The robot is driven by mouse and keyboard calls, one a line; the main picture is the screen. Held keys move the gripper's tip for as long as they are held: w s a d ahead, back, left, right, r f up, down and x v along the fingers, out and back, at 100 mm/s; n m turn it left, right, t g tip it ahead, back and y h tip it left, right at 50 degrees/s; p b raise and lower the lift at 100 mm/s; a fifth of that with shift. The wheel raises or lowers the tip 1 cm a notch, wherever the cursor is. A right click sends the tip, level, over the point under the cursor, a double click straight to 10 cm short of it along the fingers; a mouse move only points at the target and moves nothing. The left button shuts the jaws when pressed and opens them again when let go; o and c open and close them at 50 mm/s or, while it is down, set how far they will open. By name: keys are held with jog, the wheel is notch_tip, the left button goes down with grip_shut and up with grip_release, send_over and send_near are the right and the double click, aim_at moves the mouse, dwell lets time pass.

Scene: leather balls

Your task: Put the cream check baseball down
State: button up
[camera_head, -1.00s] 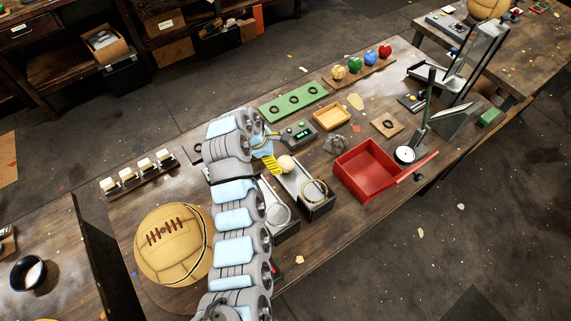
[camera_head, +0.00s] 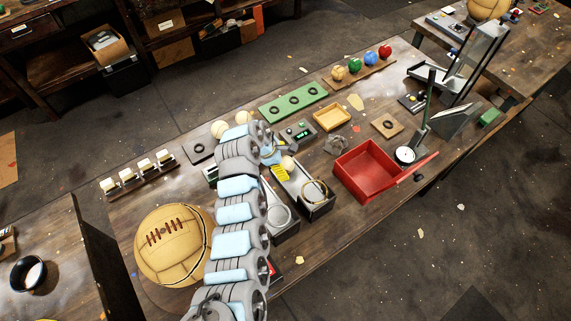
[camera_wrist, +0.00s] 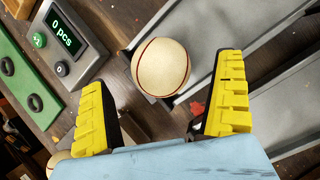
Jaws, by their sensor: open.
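A cream ball with a thin dark red seam (camera_wrist: 161,67) sits at the upper end of a grey metal channel (camera_wrist: 195,85); I cannot make out a check on it. In the head view the ball (camera_head: 289,163) shows just beyond my yellow fingertips, at the channel's far end. My gripper (camera_wrist: 160,92) is open, its two yellow fingers spread apart on either side and short of the ball. A clear gap shows between the ball and each finger in the wrist view. The ball's underside is hidden.
Two pale balls (camera_head: 219,129) (camera_head: 243,117) sit left of my wrist. A red tray (camera_head: 371,170) stands right, a large leather ball (camera_head: 170,245) left.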

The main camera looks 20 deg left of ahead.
jog(key=shift+x, duration=1.5)
jog(key=c, duration=1.4)
